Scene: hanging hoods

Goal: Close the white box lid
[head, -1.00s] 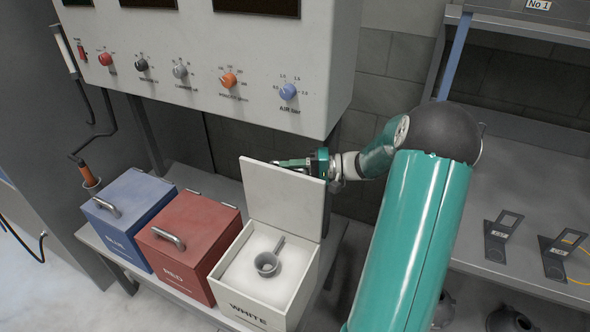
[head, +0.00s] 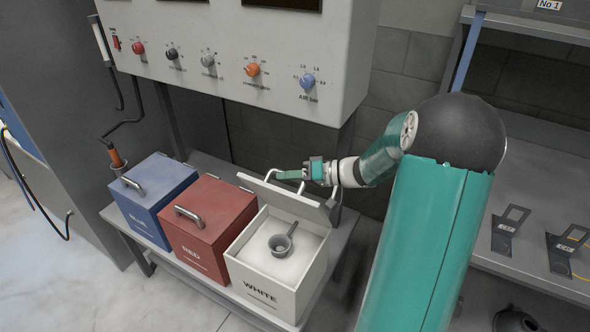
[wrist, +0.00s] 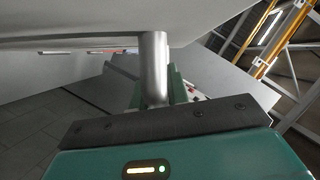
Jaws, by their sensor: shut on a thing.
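The white box (head: 250,272) stands at the right end of a row of boxes, its top open, with a grey ladle (head: 282,243) lying on the white contents. Its lid (head: 290,195) is hinged at the back and tilts partway down over the box. My gripper (head: 303,173) is at the lid's far side, above its edge, shut on the lid's metal handle. In the wrist view the handle (wrist: 154,65) is a shiny post between my fingers, with the pale lid underside or face (wrist: 90,22) above. The fingertips are mostly hidden there.
A red box (head: 205,215) and a blue box (head: 155,195) stand closed to the left on the same bench. A control panel with knobs (head: 252,70) hangs above and behind. A grey shelf (head: 500,262) with brackets is at the right.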

